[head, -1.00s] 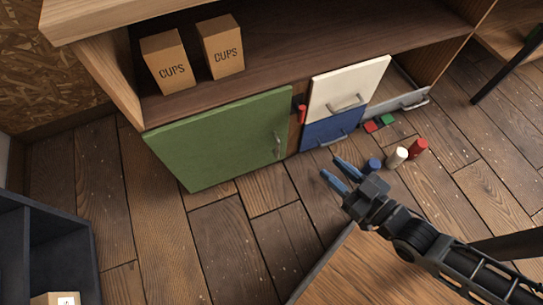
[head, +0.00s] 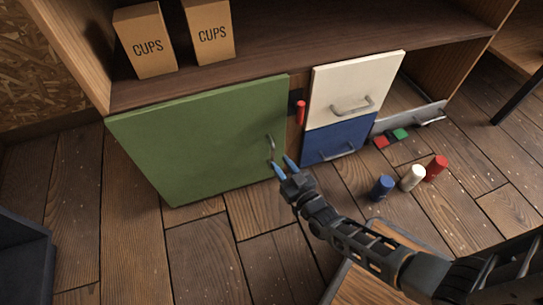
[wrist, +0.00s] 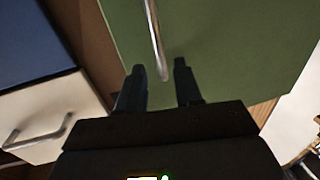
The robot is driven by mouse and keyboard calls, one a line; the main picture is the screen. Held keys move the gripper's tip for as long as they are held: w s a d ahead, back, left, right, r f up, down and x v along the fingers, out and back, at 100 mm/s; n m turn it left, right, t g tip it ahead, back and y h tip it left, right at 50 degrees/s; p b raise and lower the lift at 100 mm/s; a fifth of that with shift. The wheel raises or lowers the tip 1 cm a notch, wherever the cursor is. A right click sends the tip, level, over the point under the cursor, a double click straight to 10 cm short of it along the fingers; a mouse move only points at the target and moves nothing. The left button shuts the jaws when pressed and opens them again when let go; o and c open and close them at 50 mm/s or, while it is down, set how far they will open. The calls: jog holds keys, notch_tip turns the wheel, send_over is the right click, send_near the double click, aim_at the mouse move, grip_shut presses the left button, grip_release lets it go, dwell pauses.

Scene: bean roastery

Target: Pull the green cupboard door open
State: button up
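The green cupboard door (head: 200,138) is shut, or nearly so, in the lower left of the wooden cabinet in the head view. Its grey bar handle (head: 270,149) stands upright near the door's right edge. My gripper (head: 283,166) has blue fingertips and is at the lower end of the handle. In the wrist view the gripper (wrist: 158,85) is open, its two dark fingers apart. The handle (wrist: 155,40) reaches down between the fingertips, and the green door (wrist: 220,45) fills the view behind. I cannot tell whether either finger touches the handle.
A white drawer (head: 350,90) and a blue drawer (head: 335,138) are right of the door. Blue (head: 382,188), white (head: 412,178) and red (head: 436,168) cylinders stand on the floor. Two CUPS boxes (head: 147,42) (head: 210,32) are on the shelf. Floor before the door is clear.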

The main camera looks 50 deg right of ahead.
aim_at(273, 153)
jog(key=b+x, duration=0.2)
jog(key=x, duration=0.4)
grip_shut()
dwell(0.6)
